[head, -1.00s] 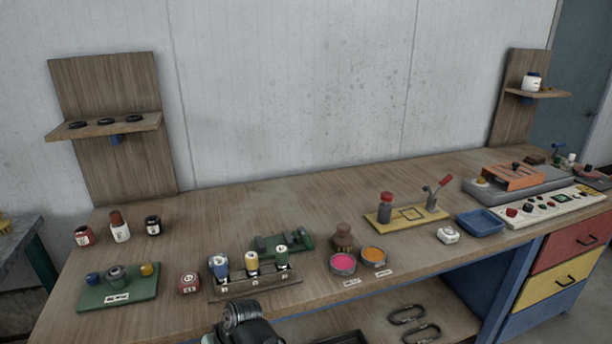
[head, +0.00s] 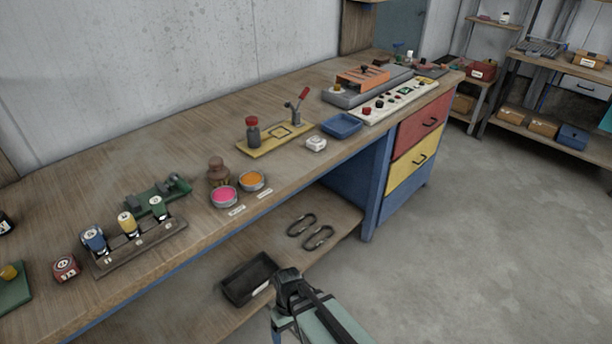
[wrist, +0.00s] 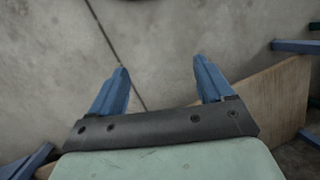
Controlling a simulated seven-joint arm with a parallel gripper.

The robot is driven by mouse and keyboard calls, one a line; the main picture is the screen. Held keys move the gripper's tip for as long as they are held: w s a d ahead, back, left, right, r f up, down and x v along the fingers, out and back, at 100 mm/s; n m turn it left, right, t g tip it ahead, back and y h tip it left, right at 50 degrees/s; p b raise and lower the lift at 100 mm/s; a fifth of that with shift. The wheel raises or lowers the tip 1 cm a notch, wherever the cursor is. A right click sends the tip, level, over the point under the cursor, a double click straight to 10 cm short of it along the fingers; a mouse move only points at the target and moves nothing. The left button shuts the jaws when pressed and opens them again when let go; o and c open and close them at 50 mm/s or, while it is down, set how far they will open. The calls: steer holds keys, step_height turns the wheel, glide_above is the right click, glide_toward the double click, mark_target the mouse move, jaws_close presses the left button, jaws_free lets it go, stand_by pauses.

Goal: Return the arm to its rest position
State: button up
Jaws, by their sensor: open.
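My gripper (wrist: 160,68) shows in the wrist view with its two blue fingers wide apart and nothing between them. Bare grey concrete with a dark seam lies behind the fingers. In the head view, my arm, with a dark joint and a pale green link, is at the bottom centre, in front of the bench. I cannot make out the fingertips there. The workbench (head: 95,165) stretches from lower left to upper right, and my arm appears apart from its top.
A black tray (head: 236,291) and two dark rings (head: 318,237) lie on the lower shelf near my arm. Pink (head: 224,196) and orange (head: 252,180) pots stand near the bench edge. Drawers (head: 417,135) stand at the right end. The floor (head: 480,240) right of my arm is clear.

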steer(key=s+d+f+m+g, duration=0.1)
steer(key=s+d+f+m, duration=0.1)
steer(key=s+d+f, duration=0.2)
steer(key=s+d+f+m+g, duration=0.1)
steer(key=s+d+f, duration=0.4)
steer(key=d, duration=0.5)
steer(key=s+d+f+m+g, duration=0.1)
steer(key=s+d+f+m, duration=0.2)
steer(key=s+d+f, duration=0.2)
steer(key=s+d, duration=0.1)
steer(key=d, duration=0.1)
steer(key=shift+s+d+m, duration=0.2)
steer(key=shift+d+m, duration=0.1)
steer(key=shift+d, duration=0.1)
steer(key=shift+f, duration=0.1)
